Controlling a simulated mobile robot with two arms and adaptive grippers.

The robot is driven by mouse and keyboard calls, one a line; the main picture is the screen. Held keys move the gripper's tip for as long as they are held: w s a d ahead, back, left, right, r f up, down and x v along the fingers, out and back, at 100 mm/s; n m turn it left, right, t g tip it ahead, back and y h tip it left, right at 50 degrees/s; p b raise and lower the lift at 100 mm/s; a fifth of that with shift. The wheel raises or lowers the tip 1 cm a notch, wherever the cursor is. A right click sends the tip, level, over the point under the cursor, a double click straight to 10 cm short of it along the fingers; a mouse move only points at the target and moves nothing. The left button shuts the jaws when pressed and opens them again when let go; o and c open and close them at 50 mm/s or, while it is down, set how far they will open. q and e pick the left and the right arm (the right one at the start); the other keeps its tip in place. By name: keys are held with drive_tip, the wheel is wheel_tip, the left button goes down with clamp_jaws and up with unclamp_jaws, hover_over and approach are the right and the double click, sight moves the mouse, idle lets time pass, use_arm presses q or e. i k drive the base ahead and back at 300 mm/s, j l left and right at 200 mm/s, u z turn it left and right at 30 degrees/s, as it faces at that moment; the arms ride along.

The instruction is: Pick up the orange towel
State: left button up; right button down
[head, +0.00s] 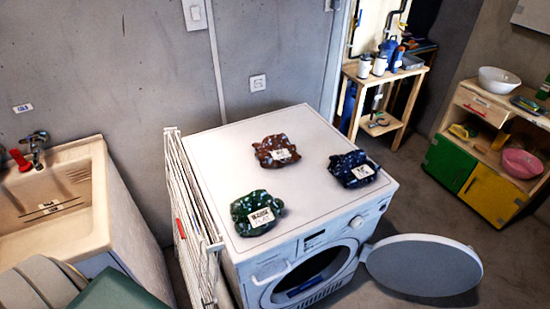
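No plainly orange towel shows. Three crumpled, speckled cloth-like bundles lie apart on the white top of the front-loading machine (318,207), each with a small white label. The reddish-brown bundle (264,148) lies toward the back and is nearest to orange in colour. The dark blue bundle (343,161) lies to the right. The dark green bundle (243,206) lies at the front left. The label print is too small to read. Neither of my grippers is in view.
The machine's round door (424,265) hangs open at the front right. A folded white drying rack (190,200) stands against its left side. A sink (60,225) is at the left. A wooden shelf (398,75) and a play kitchen (455,160) stand at the right.

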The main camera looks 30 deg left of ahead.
sight(275, 150)
drive_tip(key=i+l+u, duration=0.15)
drive_tip(key=u, duration=0.65)
